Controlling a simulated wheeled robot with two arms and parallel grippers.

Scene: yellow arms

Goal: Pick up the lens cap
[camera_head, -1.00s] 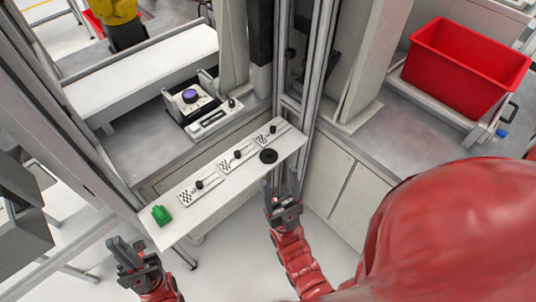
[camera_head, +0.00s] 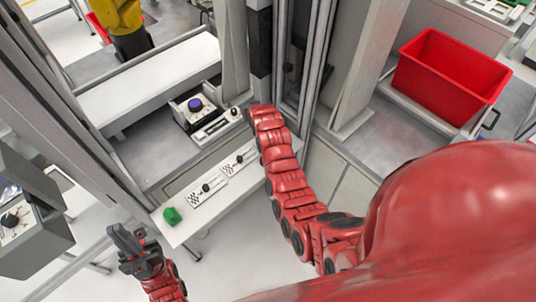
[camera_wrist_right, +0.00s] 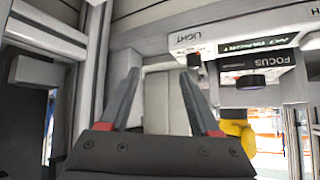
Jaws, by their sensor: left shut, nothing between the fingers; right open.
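No lens cap can be made out now; my right arm covers the right end of the white shelf (camera_head: 187,230), where a flat black disc lay earlier. In the head view the right gripper is hidden by its own arm, which reaches up over the shelf. In the right wrist view my right gripper (camera_wrist_right: 160,73) is open, with nothing seen between its fingers. My left gripper (camera_head: 126,235) is shut and empty, low at the left, in front of the shelf's left end.
A green block (camera_head: 172,216) and small black knobs (camera_head: 206,188) are on the shelf. A red bin (camera_head: 450,75) is at the right. Metal posts rise behind my right arm.

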